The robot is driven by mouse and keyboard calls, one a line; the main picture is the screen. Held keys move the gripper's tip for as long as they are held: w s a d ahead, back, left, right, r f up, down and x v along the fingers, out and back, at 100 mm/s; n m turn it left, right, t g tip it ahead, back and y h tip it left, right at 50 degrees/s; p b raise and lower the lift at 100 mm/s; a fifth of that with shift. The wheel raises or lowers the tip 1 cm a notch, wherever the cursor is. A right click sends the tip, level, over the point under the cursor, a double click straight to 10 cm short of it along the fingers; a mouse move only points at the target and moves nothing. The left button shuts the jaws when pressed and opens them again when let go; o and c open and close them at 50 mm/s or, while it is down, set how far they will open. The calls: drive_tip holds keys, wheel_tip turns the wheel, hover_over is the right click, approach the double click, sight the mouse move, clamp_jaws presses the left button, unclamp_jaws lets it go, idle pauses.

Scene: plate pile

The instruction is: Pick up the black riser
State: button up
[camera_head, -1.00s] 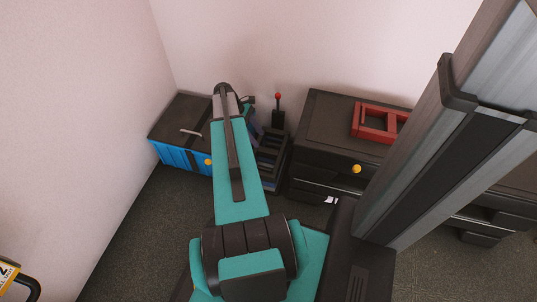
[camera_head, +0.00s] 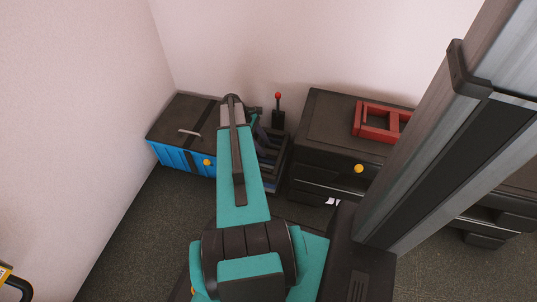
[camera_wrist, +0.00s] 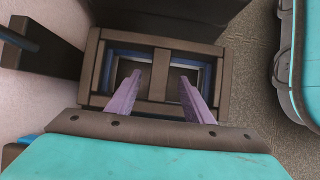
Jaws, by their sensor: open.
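The black riser (camera_wrist: 160,72) is a dark rectangular frame with a middle bar and two openings, seen from above in the wrist view. Blue shows through its openings. My gripper (camera_wrist: 160,76) is open, with its two purple fingers on either side of the middle bar. The fingertips overlap the openings in the picture; I cannot tell how deep they reach or whether they touch. In the head view the dark and blue stack (camera_head: 272,160) stands between the blue box and the dark cabinet. My arm hides part of it and most of the gripper.
A blue box (camera_head: 178,157) with a dark lid stands left of the stack. A dark cabinet (camera_head: 320,110) stands to its right, with a red frame (camera_head: 376,134) on top. A red-knobbed post (camera_head: 278,112) rises behind the stack, near the wall.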

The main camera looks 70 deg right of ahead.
sight(268, 151)
drive_tip(key=shift+b+x, duration=1.45)
drive_tip(key=shift+x, duration=0.95)
drive_tip(key=shift+r, duration=0.1)
clamp_jaws()
